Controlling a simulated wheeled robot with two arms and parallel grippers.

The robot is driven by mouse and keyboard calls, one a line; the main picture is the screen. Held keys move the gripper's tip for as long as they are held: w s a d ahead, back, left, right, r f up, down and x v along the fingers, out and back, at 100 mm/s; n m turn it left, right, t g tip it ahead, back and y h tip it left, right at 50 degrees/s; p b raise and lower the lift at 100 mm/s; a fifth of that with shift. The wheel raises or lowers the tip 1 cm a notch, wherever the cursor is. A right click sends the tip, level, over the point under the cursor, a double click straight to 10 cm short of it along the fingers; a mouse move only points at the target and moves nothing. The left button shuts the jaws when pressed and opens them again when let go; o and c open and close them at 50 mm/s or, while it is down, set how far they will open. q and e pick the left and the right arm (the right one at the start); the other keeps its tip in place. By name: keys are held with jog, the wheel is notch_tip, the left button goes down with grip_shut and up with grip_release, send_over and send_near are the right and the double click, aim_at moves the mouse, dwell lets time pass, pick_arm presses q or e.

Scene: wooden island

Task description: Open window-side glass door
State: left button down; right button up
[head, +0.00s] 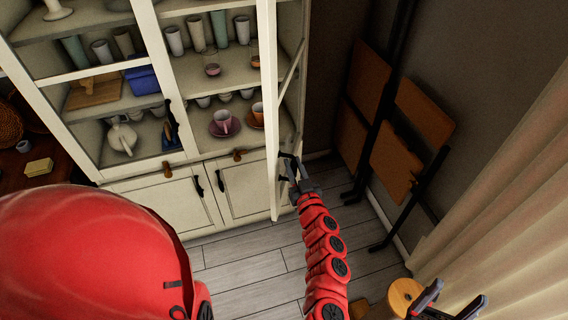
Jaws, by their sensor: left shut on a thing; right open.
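The window-side glass door (269,95) of the white cabinet stands swung out and is seen nearly edge-on, its lower corner above the floor. My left gripper (296,176) is shut on the door's dark handle (287,160), at the lower part of the door on its right side in the picture. The fingertips are small and partly hidden against the handle. My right gripper (452,304) is open and empty at the bottom right, well apart from the door.
The other glass door (86,72) looks shut. Shelves hold cups and glasses, including a pink cup (222,122). Folded wooden chairs (397,165) lean on the right wall beside a curtain (500,190). A round wooden top (404,296) is near my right gripper. The floor (245,270) before the cabinet is clear.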

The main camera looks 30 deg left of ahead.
pick_arm(q)
jog(key=shift+w+d+r+n+g+y+p, duration=0.15)
jog(key=shift+w+d+n+g+y, duration=0.25)
jog(key=shift+d, duration=0.5)
jog(key=shift+w+d+r+n+g+y+p, duration=0.1)
jog(key=shift+w+d+n+g+y+p, duration=0.25)
jog(key=shift+d, duration=0.5)
jog(key=shift+w+f, duration=0.1)
jog(key=c, duration=0.9)
grip_release()
jog(key=shift+o, duration=1.1)
jog(key=shift+w+f, duration=0.1)
jog(key=shift+f, duration=0.05)
jog(key=shift+d, duration=0.1)
